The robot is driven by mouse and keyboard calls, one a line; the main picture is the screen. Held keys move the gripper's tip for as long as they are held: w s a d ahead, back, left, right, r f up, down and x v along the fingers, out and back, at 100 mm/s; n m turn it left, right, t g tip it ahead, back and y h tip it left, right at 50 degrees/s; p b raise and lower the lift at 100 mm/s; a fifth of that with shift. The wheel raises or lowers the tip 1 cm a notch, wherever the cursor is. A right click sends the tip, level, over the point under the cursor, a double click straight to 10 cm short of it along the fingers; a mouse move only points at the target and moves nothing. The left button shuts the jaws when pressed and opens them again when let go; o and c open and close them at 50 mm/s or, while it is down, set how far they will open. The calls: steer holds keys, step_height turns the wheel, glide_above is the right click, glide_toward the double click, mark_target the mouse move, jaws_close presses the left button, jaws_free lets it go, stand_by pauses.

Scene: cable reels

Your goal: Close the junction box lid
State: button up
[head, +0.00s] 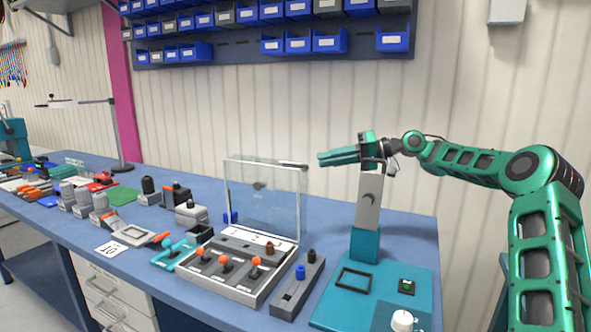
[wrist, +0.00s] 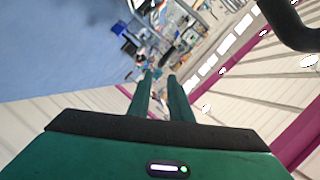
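The junction box (head: 225,287) sits on the blue bench, a light tray with several orange-topped levers inside. Its clear lid (head: 262,200) stands raised, nearly upright, at the back of the box. A small dark bar (head: 293,165) shows at the lid's top right corner. My gripper (head: 320,158) is just right of that corner at about its height, pointing left. I cannot tell the exact depth between them. In the wrist view, my gripper (wrist: 160,76) has its two fingers apart, with nothing between them. The wrist view does not clearly show the lid.
A dark block with a blue knob (head: 300,272) stands right of the box. A teal base (head: 365,300) with a grey upright post is below my gripper. Several connectors and small devices line the bench to the left. Blue bins (head: 305,43) hang on the wall behind.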

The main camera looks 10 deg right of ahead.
steer(key=x, duration=1)
steer(key=shift+w+a, duration=0.1)
steer(key=shift+a, duration=0.25)
steer(key=shift+c, duration=0.4)
jaws_close()
